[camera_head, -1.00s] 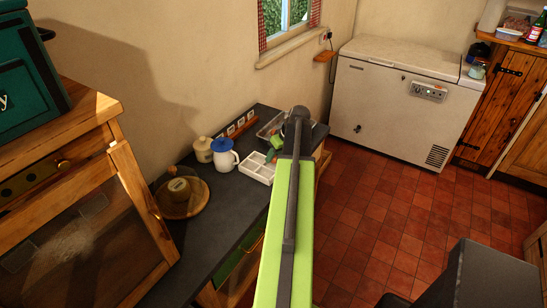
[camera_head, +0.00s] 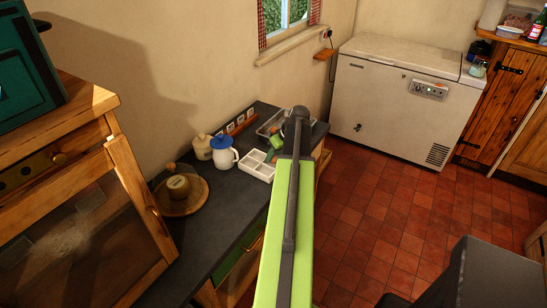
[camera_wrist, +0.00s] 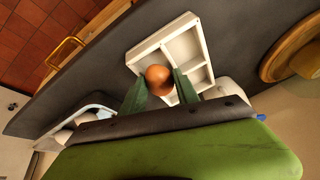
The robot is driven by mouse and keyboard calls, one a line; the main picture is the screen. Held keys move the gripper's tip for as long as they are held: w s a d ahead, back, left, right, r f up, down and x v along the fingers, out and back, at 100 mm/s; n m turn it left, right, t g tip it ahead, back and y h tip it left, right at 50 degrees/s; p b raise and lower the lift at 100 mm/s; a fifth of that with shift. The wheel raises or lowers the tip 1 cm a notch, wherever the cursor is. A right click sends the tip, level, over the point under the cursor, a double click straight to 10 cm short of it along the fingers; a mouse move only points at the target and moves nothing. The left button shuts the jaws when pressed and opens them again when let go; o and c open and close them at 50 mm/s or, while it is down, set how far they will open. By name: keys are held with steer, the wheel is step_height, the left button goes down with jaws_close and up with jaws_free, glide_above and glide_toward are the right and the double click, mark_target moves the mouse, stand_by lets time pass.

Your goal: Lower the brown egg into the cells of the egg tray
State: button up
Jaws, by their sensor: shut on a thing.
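The brown egg (camera_wrist: 158,78) is held between the two dark green fingers of my gripper (camera_wrist: 159,86) in the wrist view. The egg tray (camera_wrist: 203,38) is white, with square cells, and shows behind the egg. The egg covers part of the tray; its height above the cells cannot be told. In the head view the tray (camera_head: 249,164) lies on the dark worktop, and my gripper (camera_head: 272,154) is at its right side. The egg is not clearly visible there.
A white jug with a blue lid (camera_head: 223,157) and a cream lidded pot (camera_head: 202,147) stand left of the tray. A round wooden board (camera_head: 196,203) is further left. A metal tray (camera_head: 267,126) lies behind my gripper. The front worktop (camera_head: 222,205) is clear.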

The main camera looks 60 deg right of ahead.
steer(key=shift+f, duration=0.2)
steer(key=o, duration=0.9)
steer(key=shift+r, duration=0.1)
steer(key=shift+c, duration=0.2)
steer(key=shift+s+r+p, duration=0.15)
steer(key=shift+r+p, duration=0.2)
steer(key=shift+r, duration=0.05)
steer(key=p+v, duration=1.5)
steer(key=v, duration=0.1)
steer(key=shift+s+r, duration=0.2)
steer(key=shift+r, duration=0.1)
steer(key=shift+a+f, duration=0.1)
